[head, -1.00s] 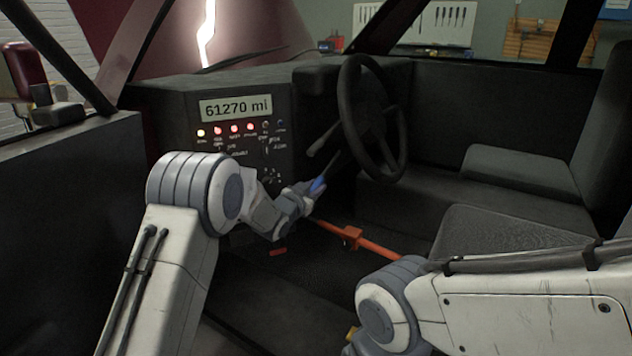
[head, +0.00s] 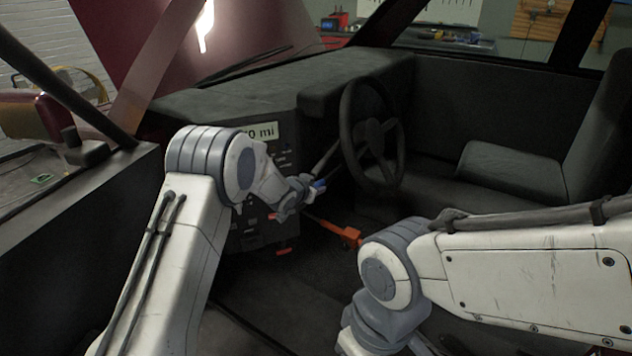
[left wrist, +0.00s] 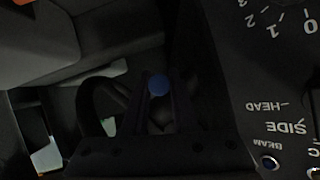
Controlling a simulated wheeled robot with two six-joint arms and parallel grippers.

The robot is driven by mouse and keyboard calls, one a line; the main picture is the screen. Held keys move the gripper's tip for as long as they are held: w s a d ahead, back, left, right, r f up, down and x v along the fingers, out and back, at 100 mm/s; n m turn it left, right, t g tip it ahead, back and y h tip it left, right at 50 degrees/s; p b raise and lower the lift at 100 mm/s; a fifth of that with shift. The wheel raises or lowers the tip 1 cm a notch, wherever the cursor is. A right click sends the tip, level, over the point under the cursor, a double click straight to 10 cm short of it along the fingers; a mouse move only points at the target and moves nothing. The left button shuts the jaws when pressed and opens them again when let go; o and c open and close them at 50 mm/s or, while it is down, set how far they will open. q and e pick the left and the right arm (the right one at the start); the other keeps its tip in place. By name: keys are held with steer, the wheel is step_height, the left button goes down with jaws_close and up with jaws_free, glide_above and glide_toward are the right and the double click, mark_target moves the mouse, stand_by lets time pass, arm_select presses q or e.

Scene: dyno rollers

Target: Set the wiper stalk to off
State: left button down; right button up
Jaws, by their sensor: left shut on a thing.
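My left gripper (head: 300,190) is in front of the dashboard, left of and below the steering wheel (head: 372,140). It is shut on a stalk with a blue tip (head: 319,185), beside the steering column. In the left wrist view the round blue tip (left wrist: 158,85) shows between the two dark fingers (left wrist: 157,105). A second, dark grey stalk (head: 327,160) runs just above it. I cannot read any wiper marking, so the stalk's setting does not show. My right arm crosses the lower right; its gripper is out of view.
My left forearm hides much of the dash panel (head: 285,165) and its mileage display (head: 264,131). An orange lever (head: 340,233) lies below the wheel. Labelled controls (left wrist: 285,105) show right of the fingers in the wrist view. A seat (head: 520,175) is at the right.

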arm_select(q)
steer(key=shift+r, duration=0.1)
stand_by(0.4)
steer(key=c, duration=0.7)
jaws_free()
steer(key=v, duration=1)
steer(key=shift+s+a+r, duration=0.1)
steer(key=shift+s+r, duration=0.05)
